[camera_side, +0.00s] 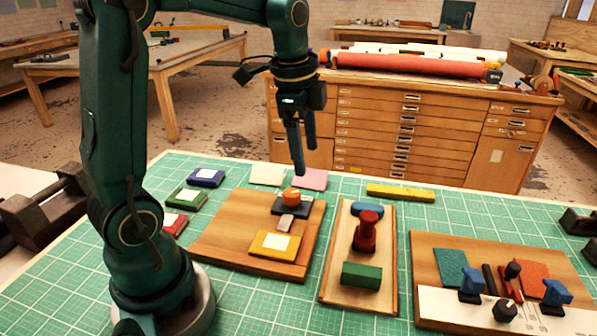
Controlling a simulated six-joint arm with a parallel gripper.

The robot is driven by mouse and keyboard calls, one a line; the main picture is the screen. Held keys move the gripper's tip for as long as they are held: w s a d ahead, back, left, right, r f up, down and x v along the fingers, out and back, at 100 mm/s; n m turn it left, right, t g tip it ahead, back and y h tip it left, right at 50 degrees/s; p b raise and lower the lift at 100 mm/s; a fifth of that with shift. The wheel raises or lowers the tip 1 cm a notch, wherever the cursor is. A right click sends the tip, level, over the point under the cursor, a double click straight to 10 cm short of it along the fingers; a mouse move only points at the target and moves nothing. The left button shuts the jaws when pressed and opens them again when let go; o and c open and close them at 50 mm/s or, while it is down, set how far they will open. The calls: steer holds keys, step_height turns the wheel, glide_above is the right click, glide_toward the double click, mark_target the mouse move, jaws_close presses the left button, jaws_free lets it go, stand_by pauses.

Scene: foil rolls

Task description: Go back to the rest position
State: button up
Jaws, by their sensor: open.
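My gripper (302,160) hangs from the dark green arm with its fingers pointing down. It is open and empty, above the back of the left wooden board (222,228). Below its fingertips, an orange round piece (291,196) stands on a dark pad (283,207) on that board. The fingertips look apart from the orange piece, though the exact height is hard to tell from this one view. A small brownish block (285,223) and a yellow block with a white label (275,244) also lie on the board.
A middle board (330,285) holds a red knobbed tool (367,231), a blue piece and a green block (361,275). A right board (425,262) carries several tools. Labelled blocks and a yellow bar (400,193) lie on the green mat (250,305). A drawer cabinet (375,125) stands behind.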

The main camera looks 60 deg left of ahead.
steer(key=s+d+n+t, duration=0.3)
steer(key=s+d+n, duration=0.6)
steer(key=s, duration=0.3)
steer(key=shift+s+f+n+t+h, duration=0.2)
steer(key=shift+f+n+t+h, duration=0.1)
steer(key=shift+n, duration=0.1)
